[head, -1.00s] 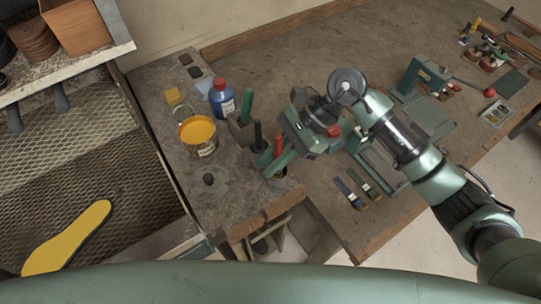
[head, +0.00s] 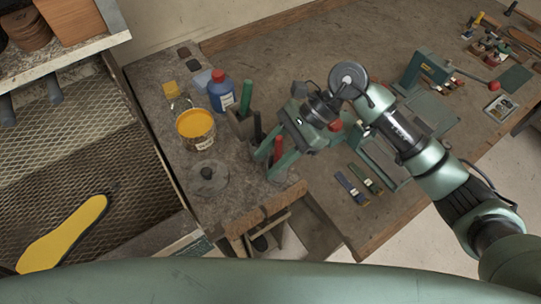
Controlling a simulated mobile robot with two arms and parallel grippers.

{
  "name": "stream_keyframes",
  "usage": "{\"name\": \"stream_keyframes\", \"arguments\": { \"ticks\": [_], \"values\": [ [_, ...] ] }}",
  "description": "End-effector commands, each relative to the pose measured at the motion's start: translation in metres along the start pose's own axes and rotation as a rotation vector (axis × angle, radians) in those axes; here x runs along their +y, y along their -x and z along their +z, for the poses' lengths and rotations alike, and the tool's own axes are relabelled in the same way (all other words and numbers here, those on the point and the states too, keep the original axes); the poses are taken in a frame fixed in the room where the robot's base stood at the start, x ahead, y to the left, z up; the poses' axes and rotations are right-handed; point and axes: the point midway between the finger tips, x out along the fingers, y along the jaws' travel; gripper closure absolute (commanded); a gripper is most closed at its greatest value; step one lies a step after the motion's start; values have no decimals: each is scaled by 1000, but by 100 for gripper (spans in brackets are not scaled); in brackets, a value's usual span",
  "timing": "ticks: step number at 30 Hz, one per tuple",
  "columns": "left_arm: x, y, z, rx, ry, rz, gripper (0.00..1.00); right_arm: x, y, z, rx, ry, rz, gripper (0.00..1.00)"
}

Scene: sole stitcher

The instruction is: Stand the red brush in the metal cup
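The red brush (head: 277,147) stands roughly upright near the front of the stone-topped bench, with its red handle showing between my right gripper's fingers. My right gripper (head: 266,166) is open, with one finger on each side of the handle and a gap between them. The metal cup (head: 284,175) is at the brush's lower end, mostly hidden by the fingers. The brush's lower end is hidden too, but it appears to be inside the cup. My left gripper is out of view.
A grey holder (head: 238,125) with a green-handled tool (head: 246,97) stands close behind the gripper. A yellow pot (head: 196,130), a blue bottle (head: 221,95) and a round dark-knobbed lid (head: 208,177) are to the left. A yellow insole (head: 62,236) lies on the mesh.

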Motion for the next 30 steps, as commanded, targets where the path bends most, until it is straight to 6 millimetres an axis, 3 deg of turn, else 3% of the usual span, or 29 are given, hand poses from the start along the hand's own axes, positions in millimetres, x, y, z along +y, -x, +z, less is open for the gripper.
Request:
{"name": "stream_keyframes", "arguments": {
  "ticks": [8,21,30],
  "values": [
    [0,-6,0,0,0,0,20,-1,7,-2,2,1,-2,59],
    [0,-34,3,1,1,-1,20,0,72,-2,2,0,-1,59],
    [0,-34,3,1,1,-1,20,0,78,0,0,0,0,59]
  ]
}}
